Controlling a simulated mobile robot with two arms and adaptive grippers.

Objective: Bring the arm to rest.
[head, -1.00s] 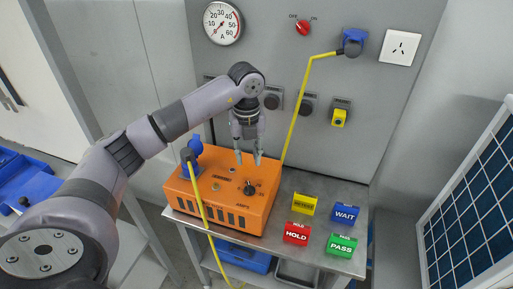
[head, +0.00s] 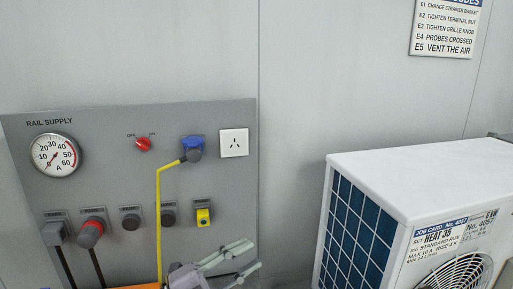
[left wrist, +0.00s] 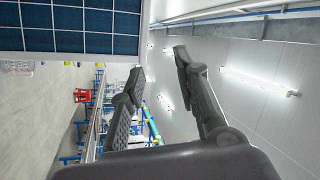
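My left gripper (head: 238,264) shows at the bottom of the head view, its two fingers spread apart and pointing right. It is in front of the lower right part of the grey rail supply panel (head: 110,185). In the left wrist view my left gripper (left wrist: 160,72) is open, with nothing between its fingers. Most of the left arm is below the head view's edge. My right gripper is not in view.
A white heat unit (head: 430,170) with a dark blue grille stands at the right. A yellow cable (head: 158,215) hangs from a blue plug (head: 192,146). Only the top edge of the orange box (head: 138,287) shows. A wall sign (head: 445,28) hangs at upper right.

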